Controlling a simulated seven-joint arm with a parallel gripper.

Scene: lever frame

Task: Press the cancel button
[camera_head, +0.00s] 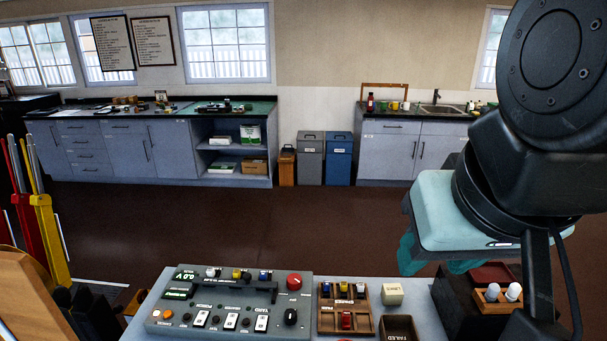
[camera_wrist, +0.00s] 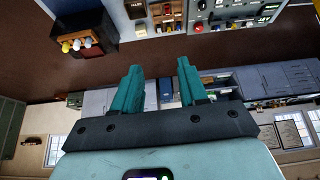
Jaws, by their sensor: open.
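A grey control panel (camera_head: 228,300) lies on the table at the bottom of the head view. It carries small displays, a row of white rocker switches, a large red button (camera_head: 294,282), a small orange button (camera_head: 168,314) and a black knob (camera_head: 290,316). Its labels are too small to read, so I cannot tell which control is the cancel button. Part of the panel also shows at the top right of the wrist view (camera_wrist: 232,12). My gripper (camera_wrist: 158,74) is open and empty, right of the panel and apart from it, with two teal fingers.
Right of the panel are a wooden tray of small parts (camera_head: 345,321), a cream block (camera_head: 392,294) and a dark bin marked FAILED (camera_head: 398,328). A dark box (camera_head: 455,305) stands further right. Red and yellow levers (camera_head: 48,235) rise at the left.

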